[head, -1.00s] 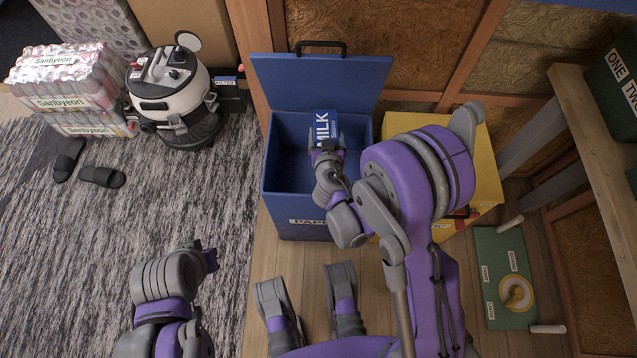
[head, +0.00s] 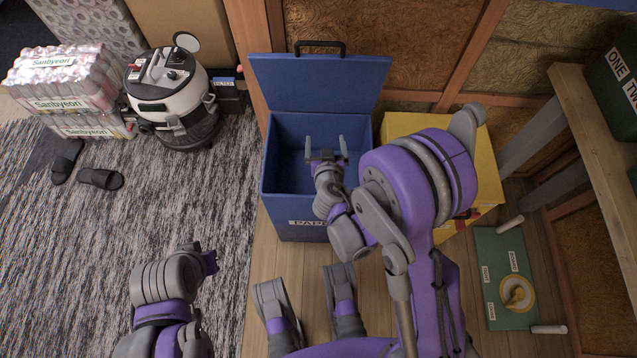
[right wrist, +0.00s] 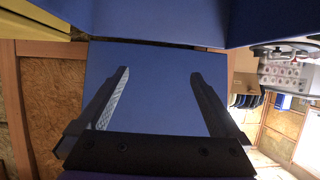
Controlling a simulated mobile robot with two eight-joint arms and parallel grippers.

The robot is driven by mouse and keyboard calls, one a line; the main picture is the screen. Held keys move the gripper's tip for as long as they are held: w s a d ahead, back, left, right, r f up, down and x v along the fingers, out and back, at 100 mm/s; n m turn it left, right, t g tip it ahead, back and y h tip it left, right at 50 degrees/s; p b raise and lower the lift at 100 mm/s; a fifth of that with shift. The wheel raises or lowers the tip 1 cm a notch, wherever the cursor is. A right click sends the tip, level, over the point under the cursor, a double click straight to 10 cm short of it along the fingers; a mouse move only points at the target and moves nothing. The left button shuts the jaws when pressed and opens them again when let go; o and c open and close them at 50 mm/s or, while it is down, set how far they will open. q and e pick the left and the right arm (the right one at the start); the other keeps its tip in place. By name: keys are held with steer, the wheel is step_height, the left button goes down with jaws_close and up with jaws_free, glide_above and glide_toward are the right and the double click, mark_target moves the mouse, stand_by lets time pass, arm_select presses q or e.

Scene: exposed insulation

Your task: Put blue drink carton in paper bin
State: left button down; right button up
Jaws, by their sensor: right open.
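The blue paper bin (head: 300,222) stands against the wall with its lid (head: 320,85) raised; the front label is partly readable as "PAPE". My right gripper (head: 326,147) is over the bin's opening, its two fingers apart with nothing between them. The right wrist view also shows this gripper (right wrist: 159,80) open and empty in front of a plain blue surface. The blue drink carton is not visible in either current view; the bin's floor is partly hidden by my gripper and the front wall. My left gripper (head: 209,256) is low at the left, its fingers unclear.
A yellow bin (head: 483,165) stands right of the blue bin, partly behind my right arm. A green board (head: 500,265) lies on the floor at the right, beside a wooden shelf (head: 590,130). A vacuum cleaner (head: 170,95) and wrapped packs (head: 65,80) stand at the left.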

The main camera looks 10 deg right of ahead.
steer(key=v, duration=0.8)
steer(key=shift+p, duration=0.3)
steer(key=shift+r, duration=0.2)
